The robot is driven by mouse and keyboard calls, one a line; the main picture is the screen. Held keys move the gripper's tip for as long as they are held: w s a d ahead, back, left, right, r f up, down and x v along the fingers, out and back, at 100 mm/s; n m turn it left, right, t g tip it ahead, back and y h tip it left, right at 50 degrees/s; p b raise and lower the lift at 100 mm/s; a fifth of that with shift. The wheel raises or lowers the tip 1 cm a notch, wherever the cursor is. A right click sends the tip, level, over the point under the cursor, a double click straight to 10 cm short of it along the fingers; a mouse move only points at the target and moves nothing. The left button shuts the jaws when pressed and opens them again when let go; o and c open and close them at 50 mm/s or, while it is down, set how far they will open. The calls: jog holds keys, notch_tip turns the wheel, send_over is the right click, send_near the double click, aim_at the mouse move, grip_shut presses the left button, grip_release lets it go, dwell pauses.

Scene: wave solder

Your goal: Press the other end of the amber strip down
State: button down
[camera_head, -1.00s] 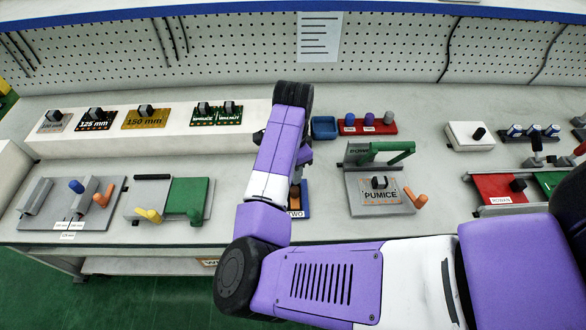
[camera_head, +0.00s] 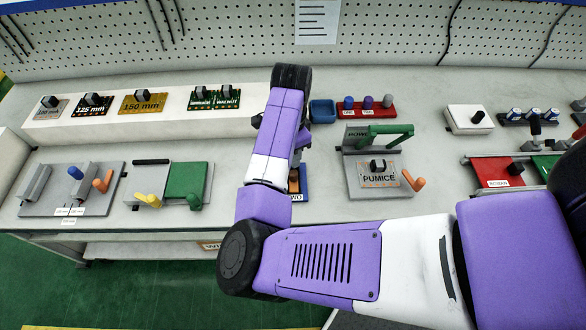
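A small orange-amber piece (camera_head: 294,176) shows beside my forearm, on a blue block (camera_head: 306,184) with a white label ending in "WO". I take it for part of the amber strip; most of it, including at least one end, is hidden behind my purple arm. Whether either end is down cannot be seen. My gripper is mostly hidden behind the arm; only a dark grey part of what looks like it (camera_head: 300,156) shows just above the amber piece. Its fingertips are hidden, so I cannot tell whether it is open or touching the strip.
Right of the block is a grey "PUMICE" fixture (camera_head: 357,190) with green and orange handles. Left is a station with a green plate (camera_head: 190,178). Behind are a blue bin (camera_head: 322,111) and a red peg rack (camera_head: 375,112). A white shelf (camera_head: 60,128) holds labelled boards.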

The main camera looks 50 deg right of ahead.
jog(key=shift+f+b, duration=0.3)
jog(key=shift+f, duration=0.25)
dwell(0.8)
jog(key=shift+r, duration=0.1)
notch_tip(320, 180, up, 5)
jog(key=p, duration=0.4)
jog(key=shift+r+p, duration=0.45)
jog(key=shift+r, duration=0.5)
